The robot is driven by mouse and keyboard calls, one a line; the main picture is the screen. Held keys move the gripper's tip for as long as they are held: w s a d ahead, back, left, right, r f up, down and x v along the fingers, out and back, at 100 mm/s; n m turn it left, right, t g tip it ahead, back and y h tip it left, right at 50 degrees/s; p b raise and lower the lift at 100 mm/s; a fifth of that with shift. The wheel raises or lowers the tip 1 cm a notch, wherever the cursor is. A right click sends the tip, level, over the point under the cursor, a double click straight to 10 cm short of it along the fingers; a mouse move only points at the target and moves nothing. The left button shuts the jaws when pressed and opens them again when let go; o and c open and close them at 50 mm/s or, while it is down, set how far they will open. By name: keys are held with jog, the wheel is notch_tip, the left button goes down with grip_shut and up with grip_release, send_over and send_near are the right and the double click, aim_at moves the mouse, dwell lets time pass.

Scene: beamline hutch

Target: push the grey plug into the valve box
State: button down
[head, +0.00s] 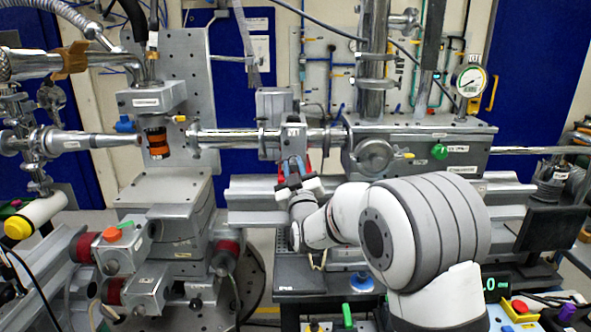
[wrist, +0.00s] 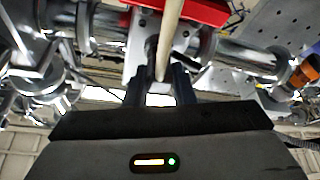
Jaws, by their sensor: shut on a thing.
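My gripper (head: 294,172) is raised below the grey valve box (head: 274,104) on the beam pipe. In the wrist view my gripper (wrist: 161,75) has its dark fingers close together, shut on the grey plug. The plug is mostly hidden between the fingers, and a cream cable (wrist: 170,38) runs up from there. Red parts show beside the fingertips under the box, and a red block (wrist: 200,10) is at the top of the wrist view. I cannot tell whether the plug touches the box's socket.
The beam pipe (head: 228,138) crosses left and right of the box. A large grey chamber (head: 425,150) with a green knob stands close on the right. A grey rail (head: 255,192) runs below. An orange-banded fitting (head: 157,142) is at the left.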

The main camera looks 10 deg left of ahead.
jog(key=c, duration=1.1)
grip_release()
jog(key=shift+c, duration=0.2)
jog(key=s+d+f+m+g+h, duration=0.2)
jog(key=s+d+f+g+h, duration=0.15)
jog(key=s+d, duration=0.55)
jog(key=s+d+f+m+g+h, duration=0.2)
jog(key=s+d+f+g, duration=0.3)
jog(key=d, duration=0.7)
jog(key=s+d+f+m+g+h, duration=0.1)
jog(key=s+d+g, duration=0.3)
jog(key=s, duration=0.8)
jog(key=s+d+f+m+g+h, duration=0.2)
jog(key=s+d+f+m+g, duration=0.2)
jog(key=s+d, duration=0.4)
jog(key=s+g, duration=0.1)
jog(key=s, duration=0.3)
jog(key=shift+d, duration=0.15)
